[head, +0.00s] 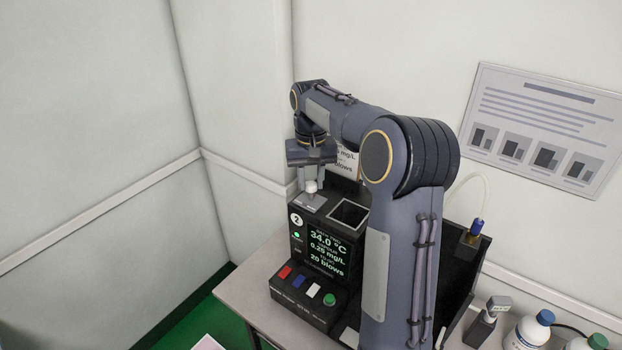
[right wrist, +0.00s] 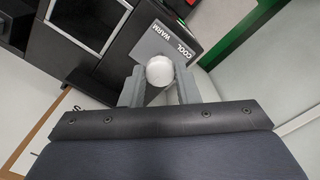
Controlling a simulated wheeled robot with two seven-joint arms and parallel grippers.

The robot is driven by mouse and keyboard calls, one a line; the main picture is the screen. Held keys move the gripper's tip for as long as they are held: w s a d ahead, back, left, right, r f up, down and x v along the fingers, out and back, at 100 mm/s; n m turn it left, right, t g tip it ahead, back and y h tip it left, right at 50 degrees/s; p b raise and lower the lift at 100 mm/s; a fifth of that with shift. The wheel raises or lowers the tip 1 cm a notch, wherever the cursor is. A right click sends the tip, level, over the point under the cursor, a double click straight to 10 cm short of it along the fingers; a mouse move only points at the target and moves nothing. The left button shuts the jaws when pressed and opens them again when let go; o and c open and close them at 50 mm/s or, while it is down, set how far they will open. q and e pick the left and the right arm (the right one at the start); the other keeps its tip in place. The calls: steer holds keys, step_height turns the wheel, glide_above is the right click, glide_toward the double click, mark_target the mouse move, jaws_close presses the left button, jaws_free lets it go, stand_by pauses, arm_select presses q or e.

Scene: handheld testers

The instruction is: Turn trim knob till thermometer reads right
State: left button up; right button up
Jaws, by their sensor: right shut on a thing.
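The trim knob is a small white round knob (head: 311,186) on top of the black tester (head: 296,245), at its back left corner. In the right wrist view the knob (right wrist: 160,70) sits between the two grey fingers, beside a grey plate (right wrist: 165,50) marked COOL and WARM. My right gripper (head: 310,182) comes from above and is shut on the knob. The tester's display (head: 327,250) reads 34.0 °C, 0.25 mg/L and 20 blows. I see no separate thermometer that I can read. My left gripper is not in view.
A square open well (head: 349,213) is beside the knob plate. Coloured buttons (head: 300,285) line the tester's front. A small handheld device (head: 487,320) and bottles (head: 530,328) stand at the right. My right arm covers the tester's right part.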

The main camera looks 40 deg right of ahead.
steer(key=shift+c, duration=0.4)
steer(key=shift+r+n+p, duration=0.1)
steer(key=shift+n+p, duration=0.4)
steer(key=shift+n, duration=0.2)
steer(key=n+p, duration=0.1)
steer(key=n, duration=0.2)
steer(key=n+p, duration=0.2)
steer(key=n, duration=0.4)
steer(key=shift+w, duration=0.1)
steer(key=o, duration=1)
steer(key=shift+c, duration=0.2)
